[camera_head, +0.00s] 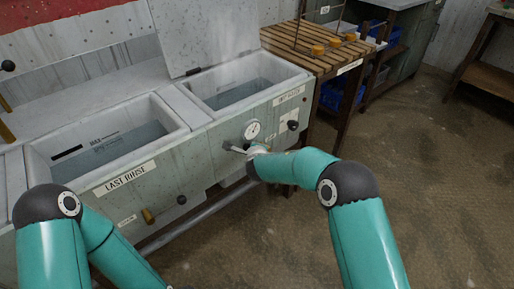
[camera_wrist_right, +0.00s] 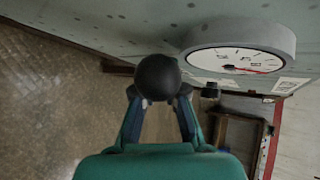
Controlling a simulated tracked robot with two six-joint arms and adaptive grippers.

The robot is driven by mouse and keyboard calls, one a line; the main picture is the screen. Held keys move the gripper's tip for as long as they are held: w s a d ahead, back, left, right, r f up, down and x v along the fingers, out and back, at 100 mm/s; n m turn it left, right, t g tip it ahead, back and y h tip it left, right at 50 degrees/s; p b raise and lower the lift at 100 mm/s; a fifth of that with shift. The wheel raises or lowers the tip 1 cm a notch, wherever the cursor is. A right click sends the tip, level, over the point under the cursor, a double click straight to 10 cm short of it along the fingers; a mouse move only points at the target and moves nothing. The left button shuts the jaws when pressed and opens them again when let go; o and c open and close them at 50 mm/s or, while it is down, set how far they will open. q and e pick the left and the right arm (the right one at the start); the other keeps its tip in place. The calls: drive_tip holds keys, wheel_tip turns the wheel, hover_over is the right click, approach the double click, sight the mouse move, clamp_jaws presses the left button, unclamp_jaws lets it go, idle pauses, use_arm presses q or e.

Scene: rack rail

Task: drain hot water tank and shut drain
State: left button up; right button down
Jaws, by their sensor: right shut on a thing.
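The hot tank (camera_head: 297,79) on the right is open and holds water, with steam rising from it. Its label on the front is too small to read surely. A round dial gauge (camera_head: 252,130) is on its front and also shows large in the right wrist view (camera_wrist_right: 238,58). My right gripper (camera_head: 250,150) is at the tank front just below the gauge. In the right wrist view its fingers (camera_wrist_right: 165,98) are closed on a black ball knob (camera_wrist_right: 157,74). The knob's stem is hidden. My left arm is at lower left; its gripper is out of view.
The LAST RINSE tank (camera_head: 172,118) with water stands left of the hot tank. A brass handle (camera_head: 148,216) is on its lower front. Another black knob (camera_head: 293,126) is right of the gauge. A slatted wooden table (camera_head: 290,38) stands at the right. The floor (camera_head: 440,170) at right is clear.

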drive_tip(key=c, duration=1.2)
unclamp_jaws()
drive_tip(key=shift+f, duration=0.1)
drive_tip(key=shift+s, duration=0.1)
drive_tip(key=v, duration=0.8)
drive_tip(key=shift+c, duration=0.3)
